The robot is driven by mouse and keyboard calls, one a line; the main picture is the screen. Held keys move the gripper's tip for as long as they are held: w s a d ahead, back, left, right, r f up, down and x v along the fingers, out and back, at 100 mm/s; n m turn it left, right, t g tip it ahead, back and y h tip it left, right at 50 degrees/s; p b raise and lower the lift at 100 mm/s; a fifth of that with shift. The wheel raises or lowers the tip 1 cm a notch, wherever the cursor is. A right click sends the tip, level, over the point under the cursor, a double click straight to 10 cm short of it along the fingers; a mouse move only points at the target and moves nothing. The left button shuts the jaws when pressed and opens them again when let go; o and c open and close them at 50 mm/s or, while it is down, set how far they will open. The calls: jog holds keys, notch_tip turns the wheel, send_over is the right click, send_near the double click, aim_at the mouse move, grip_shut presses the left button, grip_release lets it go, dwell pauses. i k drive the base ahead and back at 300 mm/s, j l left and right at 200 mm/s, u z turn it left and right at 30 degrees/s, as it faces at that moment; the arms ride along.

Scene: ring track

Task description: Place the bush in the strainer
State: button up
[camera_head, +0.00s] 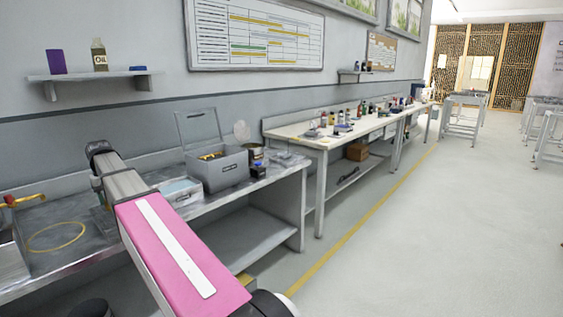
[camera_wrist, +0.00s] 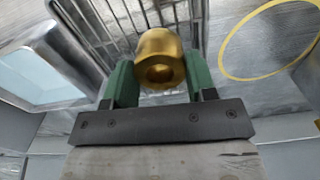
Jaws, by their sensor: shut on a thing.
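The bush (camera_wrist: 160,62) is a gold-coloured hollow cylinder with a round hole facing the wrist camera. My gripper (camera_wrist: 160,85) is shut on it, one green finger on each side. Just beyond the bush, the wrist view shows a metal grid of parallel bars (camera_wrist: 105,22), which looks like the strainer. The bush overlaps the grid in this view; I cannot tell whether it touches it or hangs above it. In the head view my arm covers the bush, the fingertips and most of that spot on the bench.
A yellow ring marking (camera_head: 56,236) lies on the metal bench (camera_head: 95,262) left of my arm; the bench is bare there. Right of my arm are a pale blue-topped tray (camera_head: 181,190) and a grey box (camera_head: 219,170) with its lid up. A shelf (camera_head: 92,76) is above.

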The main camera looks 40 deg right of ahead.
aim_at(284, 157)
jog(key=k+l, duration=0.1)
jog(key=l, duration=0.15)
jog(key=k+l, duration=0.15)
jog(key=l, duration=0.95)
jog(key=i+l+z, duration=0.15)
jog(key=l, duration=1.75)
jog(key=i+l+z, duration=0.15)
jog(key=i+l, duration=0.25)
jog(key=i+l+z, duration=0.15)
jog(key=i+l, duration=0.2)
jog(key=i, duration=0.1)
